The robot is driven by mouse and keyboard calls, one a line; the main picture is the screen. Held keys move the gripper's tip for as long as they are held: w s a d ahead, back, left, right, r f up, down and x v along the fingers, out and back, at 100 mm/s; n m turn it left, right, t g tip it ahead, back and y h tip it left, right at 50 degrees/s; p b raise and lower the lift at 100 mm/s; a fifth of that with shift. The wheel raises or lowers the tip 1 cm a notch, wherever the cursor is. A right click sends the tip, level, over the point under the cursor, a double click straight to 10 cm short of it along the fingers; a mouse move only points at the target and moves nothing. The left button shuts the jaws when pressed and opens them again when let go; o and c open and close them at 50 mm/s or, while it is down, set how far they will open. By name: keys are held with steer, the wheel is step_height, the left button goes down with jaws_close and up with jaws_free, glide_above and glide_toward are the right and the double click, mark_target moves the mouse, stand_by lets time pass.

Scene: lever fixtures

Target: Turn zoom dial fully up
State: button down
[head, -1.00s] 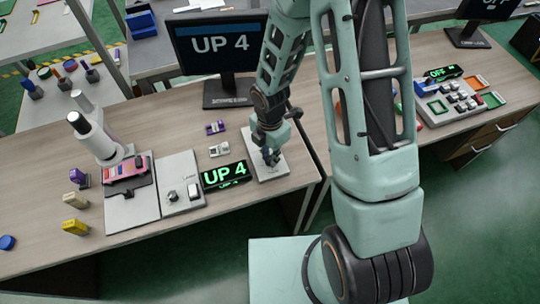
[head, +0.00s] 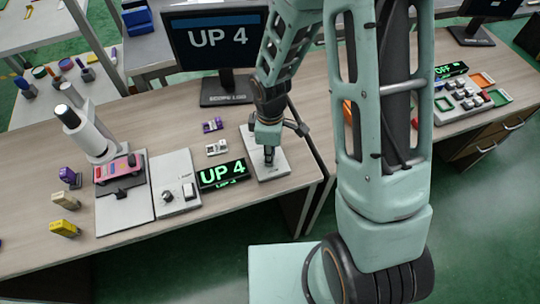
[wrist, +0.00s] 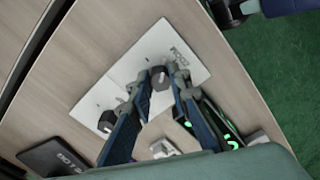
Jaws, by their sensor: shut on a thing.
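The zoom dial (wrist: 160,79) is a dark knob on a pale plate (wrist: 187,48) lettered ZOOM in the wrist view. My gripper (wrist: 161,73) has one finger on each side of this knob and is shut on it. A second dark knob (wrist: 107,122) shows on the same plate, beside my left finger. In the head view my gripper (head: 269,152) points down over the plate (head: 278,168), and the dial is largely hidden by it. The green display (head: 222,175) beside the plate reads UP 4.
A monitor (head: 218,50) behind also reads UP 4. A microscope (head: 88,130) and a grey panel with a knob and switch (head: 175,182) stand to the left. The table's front edge is close.

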steer(key=m+b, duration=0.1)
steer(key=m, duration=0.2)
steer(key=shift+f+m+b, duration=0.1)
steer(key=shift+m+b, duration=0.2)
steer(key=shift+m, duration=0.1)
steer(key=m+b, duration=0.1)
steer(key=m, duration=0.2)
steer(key=shift+m, duration=0.3)
steer(key=m+b, duration=0.2)
steer(key=m, duration=0.9)
steer(key=shift+a+r+m, duration=0.1)
steer(key=shift+r+m, duration=0.1)
steer(key=shift+m, duration=0.2)
steer(key=m+p, duration=0.2)
steer(key=m, duration=0.3)
steer(key=shift+m, duration=0.3)
steer(key=c, duration=1.8)
jaws_free()
